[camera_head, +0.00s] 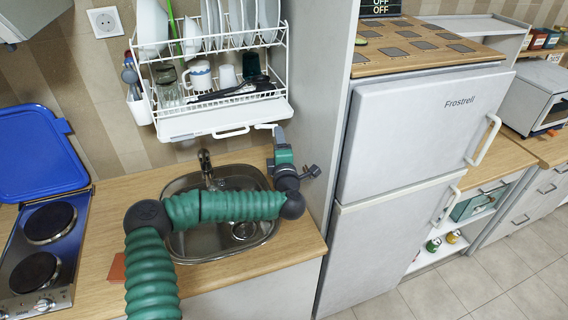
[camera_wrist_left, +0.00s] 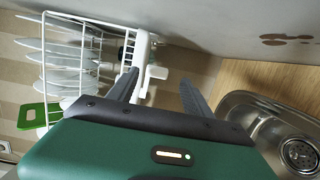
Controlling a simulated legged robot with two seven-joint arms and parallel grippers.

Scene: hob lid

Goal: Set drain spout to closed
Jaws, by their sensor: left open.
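The drain spout (camera_head: 265,126) is a small white piece at the right end of the dish rack's drip tray (camera_head: 225,119). My left gripper (camera_head: 277,132) is raised beside it, at the right end of the tray. In the left wrist view the two dark fingers of my left gripper (camera_wrist_left: 159,78) are apart. The white spout (camera_wrist_left: 156,73) shows between and beyond their tips, with no clear contact. Part of it is hidden by the near finger. My right gripper is in neither view.
The wire dish rack (camera_head: 284,62) holds plates, mugs and glasses above the sink (camera_head: 185,245) and its tap (camera_head: 206,165). A grey side panel (camera_head: 318,90) and the fridge (camera_head: 410,130) stand close to the right. The hob (camera_head: 40,250) with its raised blue lid (camera_head: 38,150) is at left.

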